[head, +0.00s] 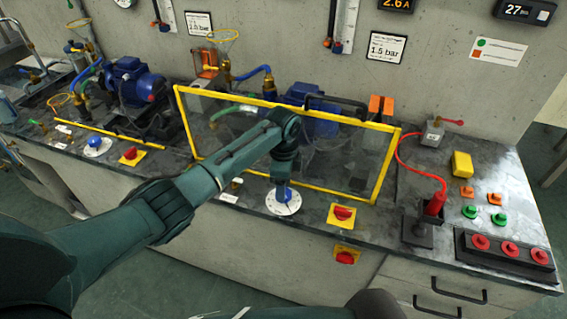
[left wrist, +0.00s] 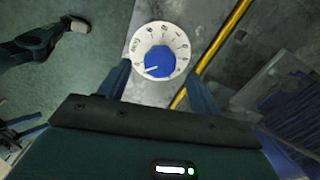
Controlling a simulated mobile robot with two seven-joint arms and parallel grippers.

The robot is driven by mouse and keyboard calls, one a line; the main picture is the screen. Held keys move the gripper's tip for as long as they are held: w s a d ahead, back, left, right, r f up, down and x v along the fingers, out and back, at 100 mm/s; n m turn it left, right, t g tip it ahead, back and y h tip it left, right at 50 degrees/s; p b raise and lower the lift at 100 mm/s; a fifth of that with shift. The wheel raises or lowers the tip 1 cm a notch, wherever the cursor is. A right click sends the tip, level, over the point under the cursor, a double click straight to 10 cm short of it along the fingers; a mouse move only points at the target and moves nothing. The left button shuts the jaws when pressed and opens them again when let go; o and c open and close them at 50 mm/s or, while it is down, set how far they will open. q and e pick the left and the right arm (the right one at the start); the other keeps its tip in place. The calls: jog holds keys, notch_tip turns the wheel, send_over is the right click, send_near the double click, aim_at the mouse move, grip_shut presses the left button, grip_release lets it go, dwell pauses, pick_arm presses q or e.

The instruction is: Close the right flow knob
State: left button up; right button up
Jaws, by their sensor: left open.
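The right flow knob (head: 283,196) is a blue knob on a white round dial (head: 283,207) at the front of the bench, below the yellow-framed guard. In the left wrist view the blue knob (left wrist: 159,62) carries a white pointer line toward the lower left of the numbered dial (left wrist: 160,36). My left gripper (head: 284,184) points down over this knob. The left wrist view shows its jaws (left wrist: 158,74) open, one finger on each side of the knob; I cannot tell whether they touch it.
A clear guard with a yellow frame (head: 391,165) stands just behind the knob. A red knob on a yellow plate (head: 341,214) sits to the right. The left blue knob (head: 94,143) is farther left.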

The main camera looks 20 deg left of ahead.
pick_arm(q)
notch_tip(320, 180, up, 10)
dwell(0.3)
dwell(0.3)
jog(key=s+d+f+n+t+h, duration=0.1)
jog(key=s+d+f+n, duration=0.15)
jog(key=s+f, duration=0.45)
jog(key=s+d+f+n+t+h, duration=0.1)
jog(key=s+f+n, duration=0.3)
jog(key=s, duration=0.5)
jog(key=s+a+r+n+t+y, duration=0.1)
jog(key=s+a+n, duration=0.3)
jog(key=s, duration=0.4)
jog(key=s+a+r+n+t+y, duration=0.15)
jog(key=s+a+n, duration=0.25)
jog(key=s, duration=0.4)
jog(key=w+d+f+t+h, duration=0.3)
jog(key=w+d+f+t, duration=0.2)
jog(key=f, duration=0.4)
jog(key=shift+w+f+m, duration=0.25)
jog(key=shift+m, duration=0.2)
